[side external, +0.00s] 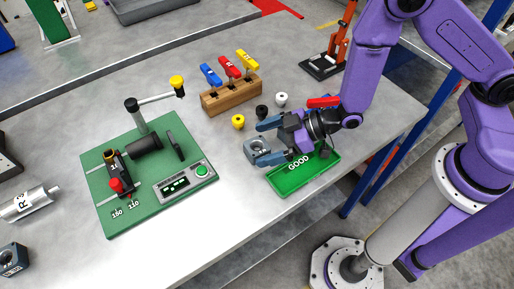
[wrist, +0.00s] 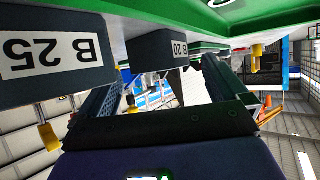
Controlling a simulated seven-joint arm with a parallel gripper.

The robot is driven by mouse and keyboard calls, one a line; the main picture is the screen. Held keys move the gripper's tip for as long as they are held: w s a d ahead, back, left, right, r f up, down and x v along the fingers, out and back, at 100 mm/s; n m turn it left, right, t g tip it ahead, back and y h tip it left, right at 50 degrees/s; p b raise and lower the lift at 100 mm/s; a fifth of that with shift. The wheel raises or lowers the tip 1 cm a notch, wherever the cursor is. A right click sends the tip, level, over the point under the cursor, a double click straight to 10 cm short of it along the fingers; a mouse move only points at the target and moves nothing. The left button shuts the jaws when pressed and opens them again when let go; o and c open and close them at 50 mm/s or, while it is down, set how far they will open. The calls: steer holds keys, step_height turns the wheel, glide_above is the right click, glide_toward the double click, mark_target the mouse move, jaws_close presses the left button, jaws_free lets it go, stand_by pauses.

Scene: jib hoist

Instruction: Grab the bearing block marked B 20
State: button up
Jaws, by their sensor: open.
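The bearing block marked B 20 (wrist: 160,50) shows upside down in the wrist view, ahead of and roughly between my two fingers. A larger-looking block marked B 25 (wrist: 48,58) is close at the left of that view. In the side view a grey-blue block with a round hole (side external: 257,148) sits at my gripper (side external: 265,142), by the left end of the green tray; its label is not readable there. My gripper, also in the wrist view (wrist: 160,88), is open. I cannot tell whether a finger touches a block.
The green GOOD tray (side external: 287,187) lies under my gripper. Yellow (side external: 238,121), black (side external: 262,112) and white (side external: 281,99) knobs stand close behind. A wooden rack (side external: 229,96) and a green test fixture (side external: 109,216) are further left. A dark block (side external: 13,259) lies far left.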

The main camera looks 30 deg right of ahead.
steer(key=shift+w+a+f, duration=0.1)
steer(key=shift+w+a, duration=0.05)
steer(key=c, duration=1.8)
